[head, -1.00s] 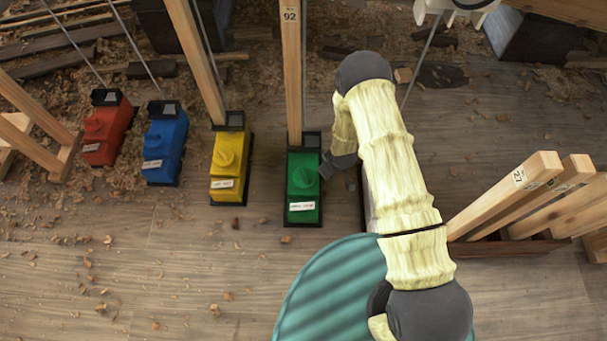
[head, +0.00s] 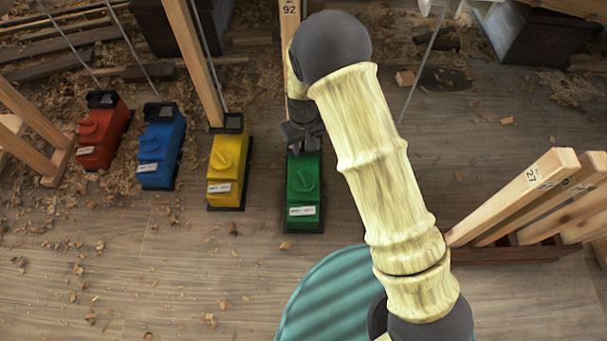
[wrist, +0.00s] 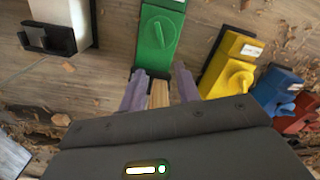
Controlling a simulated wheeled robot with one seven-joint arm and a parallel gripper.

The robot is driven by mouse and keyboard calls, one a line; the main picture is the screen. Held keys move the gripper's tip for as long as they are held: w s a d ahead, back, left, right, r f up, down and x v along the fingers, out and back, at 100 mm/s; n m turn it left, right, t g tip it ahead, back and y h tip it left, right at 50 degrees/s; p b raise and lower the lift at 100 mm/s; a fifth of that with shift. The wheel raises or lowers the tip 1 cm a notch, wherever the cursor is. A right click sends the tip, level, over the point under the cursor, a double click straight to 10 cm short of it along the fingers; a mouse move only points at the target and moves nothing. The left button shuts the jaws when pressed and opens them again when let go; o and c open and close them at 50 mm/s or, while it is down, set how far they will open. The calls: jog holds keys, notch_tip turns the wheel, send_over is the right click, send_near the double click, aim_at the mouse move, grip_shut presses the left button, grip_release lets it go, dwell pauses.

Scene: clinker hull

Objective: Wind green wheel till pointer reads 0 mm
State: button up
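The green box (head: 304,204) stands on the floor near the middle of the head view, with a white label at its near end. The green wheel (head: 303,181) is a round knob with a raised bar on its top; it also shows in the wrist view (wrist: 158,31). My gripper (head: 303,138) is over the far end of the green box, beyond the wheel and apart from it. In the wrist view its two fingers (wrist: 158,75) are spread, with a wooden post (wrist: 158,97) showing between them and gaps on both sides. I cannot make out a pointer or its reading.
Yellow (head: 228,177), blue (head: 161,152) and red (head: 103,135) boxes with similar knobs stand to the left. Numbered timbers (head: 512,196) lean at the right. A teal ribbed round surface (head: 325,295) is in front. A black bracket (wrist: 48,39) on a pale block is near the green box.

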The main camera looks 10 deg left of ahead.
aim_at(303, 177)
notch_tip(303, 177, down, 18)
jog(key=b, duration=0.9)
jog(key=shift+r, duration=0.25)
jog(key=shift+c, duration=0.4)
grip_shut()
